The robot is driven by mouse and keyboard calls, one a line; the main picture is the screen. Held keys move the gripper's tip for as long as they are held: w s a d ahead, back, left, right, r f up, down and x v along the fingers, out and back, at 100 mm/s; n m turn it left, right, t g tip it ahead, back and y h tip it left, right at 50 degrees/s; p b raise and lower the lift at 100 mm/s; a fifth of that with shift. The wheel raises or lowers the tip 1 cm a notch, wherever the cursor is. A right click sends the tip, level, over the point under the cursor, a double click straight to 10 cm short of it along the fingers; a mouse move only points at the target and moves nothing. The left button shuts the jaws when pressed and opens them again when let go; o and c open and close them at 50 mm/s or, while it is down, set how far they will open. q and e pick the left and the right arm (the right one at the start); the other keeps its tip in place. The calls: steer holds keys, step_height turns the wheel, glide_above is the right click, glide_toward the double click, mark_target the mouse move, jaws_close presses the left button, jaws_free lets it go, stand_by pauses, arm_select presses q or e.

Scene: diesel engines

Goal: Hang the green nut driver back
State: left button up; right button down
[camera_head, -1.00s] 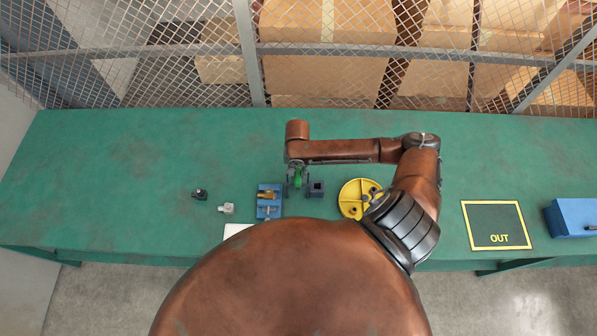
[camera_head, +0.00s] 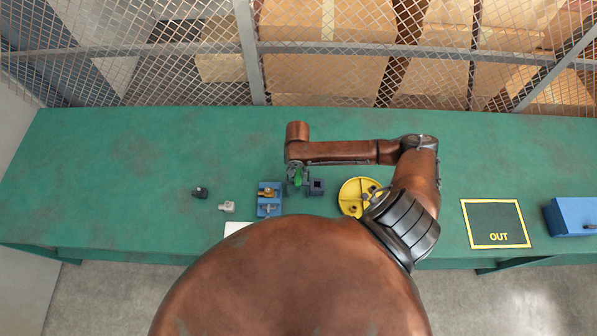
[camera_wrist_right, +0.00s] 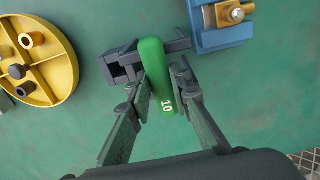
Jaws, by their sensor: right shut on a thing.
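The green nut driver (camera_head: 298,179) is held by my right gripper (camera_head: 296,171) over the bench. In the right wrist view its green handle (camera_wrist_right: 154,74), marked 10, sits between the two fingers of the right gripper (camera_wrist_right: 158,88), which are shut on it. A dark grey holder (camera_head: 316,187) with a square opening stands just right of the driver in the head view. In the wrist view the holder (camera_wrist_right: 122,67) is partly behind the handle, and I cannot tell whether they touch. The driver's lower end is hidden. My left gripper is not in view.
A blue fixture (camera_head: 270,210) with brass and metal parts stands left of the driver. A yellow divided round tray (camera_head: 350,189) is to the right, partly under my arm. A black fitting (camera_head: 200,192) and a grey one (camera_head: 227,207) lie left. The far-left bench is clear.

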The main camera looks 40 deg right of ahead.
mark_target(298, 173)
steer(key=c, duration=1.7)
jaws_free()
steer(key=shift+o, duration=0.6)
steer(key=shift+o, duration=1.3)
steer(key=shift+r, duration=0.15)
steer(key=shift+r+p, duration=1.6)
steer(key=shift+p, duration=1.05)
step_height(298, 173, up, 6)
steer(key=p, duration=0.8)
